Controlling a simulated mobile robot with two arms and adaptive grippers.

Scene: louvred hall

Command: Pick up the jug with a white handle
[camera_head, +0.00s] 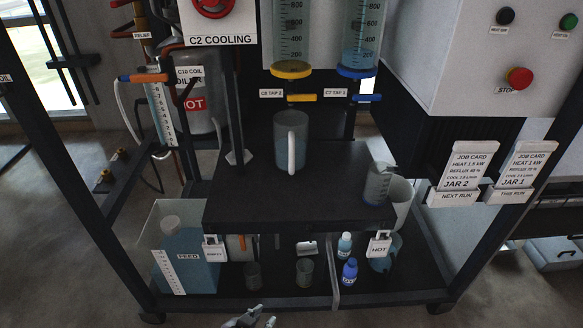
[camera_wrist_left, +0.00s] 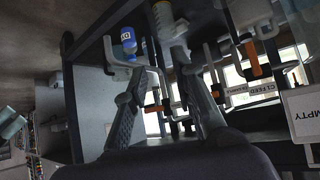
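The jug with a white handle (camera_head: 291,155) stands upright on the dark shelf (camera_head: 250,185), below the two measuring cylinders. It is a translucent blue-grey, and its white handle faces me. My left gripper (camera_head: 262,315) shows only at the bottom edge of the head view, low and well in front of the shelf, apart from the jug. In the left wrist view its two fingers (camera_wrist_left: 160,85) are spread with nothing held between them. The jug cannot be made out in that view. My right gripper is not in view.
A second clear vessel (camera_head: 377,185) stands at the shelf's right front corner. A blue FEED tank (camera_head: 190,265), small cups and blue bottles (camera_head: 349,272) sit on the lower deck. Taps (camera_head: 303,97) hang above the jug. Dark frame posts (camera_head: 75,125) flank the rig.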

